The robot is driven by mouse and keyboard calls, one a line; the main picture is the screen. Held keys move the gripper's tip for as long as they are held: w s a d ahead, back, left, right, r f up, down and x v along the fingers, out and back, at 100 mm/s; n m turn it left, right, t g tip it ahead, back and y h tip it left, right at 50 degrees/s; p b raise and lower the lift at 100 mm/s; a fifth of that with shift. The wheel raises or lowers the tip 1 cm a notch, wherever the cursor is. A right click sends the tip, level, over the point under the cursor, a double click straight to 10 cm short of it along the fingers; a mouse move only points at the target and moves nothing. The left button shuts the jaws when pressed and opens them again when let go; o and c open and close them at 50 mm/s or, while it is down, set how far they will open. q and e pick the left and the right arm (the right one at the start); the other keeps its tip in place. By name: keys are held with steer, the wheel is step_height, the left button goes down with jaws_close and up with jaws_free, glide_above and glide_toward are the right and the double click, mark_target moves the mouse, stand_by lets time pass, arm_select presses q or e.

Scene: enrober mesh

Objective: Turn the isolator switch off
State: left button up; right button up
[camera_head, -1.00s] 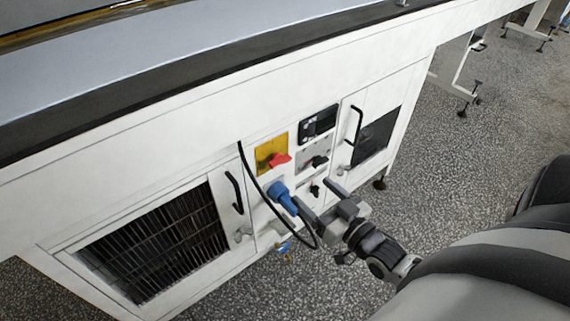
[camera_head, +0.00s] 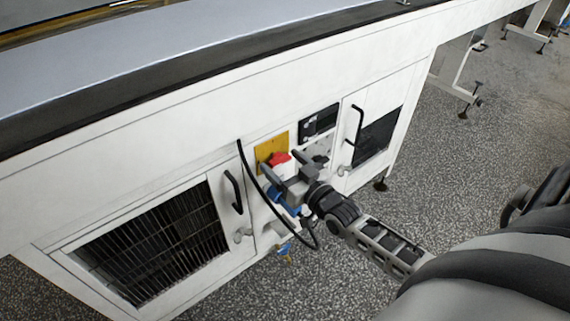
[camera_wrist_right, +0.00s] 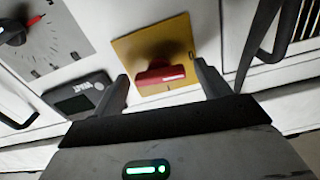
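The isolator switch is a red knob (camera_head: 280,158) on a yellow plate (camera_head: 267,149), set in the white front panel of the machine. In the right wrist view the red knob (camera_wrist_right: 160,76) is a bar lying roughly level across the yellow plate (camera_wrist_right: 140,47). My right gripper (camera_head: 281,164) is open in front of the switch. In the right wrist view its two fingers (camera_wrist_right: 164,84) stand one on each side of the red knob, with gaps between. I cannot tell how far the fingertips are from the panel. My left gripper is not in view.
A black cable (camera_head: 252,174) loops down beside the switch to a blue plug (camera_head: 284,203), partly hidden by my gripper. A black display unit (camera_head: 318,121) and a dial plate (camera_wrist_right: 45,45) sit nearby. Door handles (camera_head: 233,192) stick out on both sides.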

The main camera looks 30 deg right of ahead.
steer(key=c, duration=0.9)
steer(key=shift+o, duration=0.2)
steer(key=shift+r+n+p, duration=0.1)
steer(key=shift+n+p, duration=0.4)
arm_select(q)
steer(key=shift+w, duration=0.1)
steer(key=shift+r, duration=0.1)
arm_select(e)
steer(key=o, duration=1)
steer(key=shift+s, duration=0.15)
arm_select(q)
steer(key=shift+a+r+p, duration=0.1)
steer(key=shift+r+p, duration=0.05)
steer(key=shift+p, duration=0.5)
arm_select(e)
steer(key=shift+s+d, duration=0.2)
steer(key=shift+s, duration=2.4)
steer(key=shift+s+d, duration=0.2)
steer(key=shift+s, duration=2.45)
steer(key=shift+s+d, duration=0.2)
steer(key=shift+s, duration=2.4)
